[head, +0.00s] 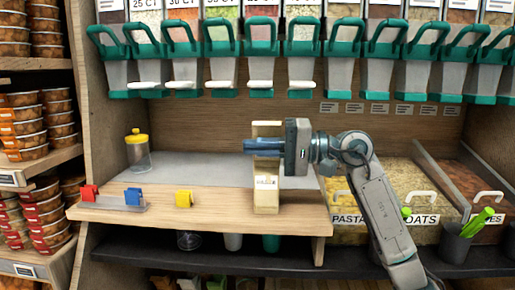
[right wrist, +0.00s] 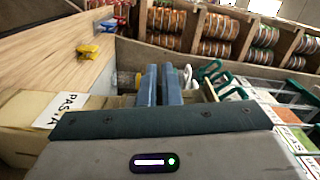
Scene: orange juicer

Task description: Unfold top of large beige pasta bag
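The large beige pasta bag (head: 266,197) stands upright on the wooden counter, with a small label on its front. Its top part (head: 267,129) rises above my gripper. In the right wrist view the bag (right wrist: 22,112) is at the lower left, with a "PASTA" label. My right gripper (head: 262,147) reaches in from the right, its blue fingers lying level across the upper bag. In the right wrist view the fingers (right wrist: 160,84) are close together with a narrow gap. Whether bag paper is between them is unclear. My left gripper is out of view.
A yellow-lidded jar (head: 138,153) stands on the counter at the left. Red (head: 89,193), blue (head: 133,196) and yellow (head: 184,198) clips sit along the front edge. Dispensers with green handles (head: 262,36) hang above. Open bins (head: 400,180) lie right.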

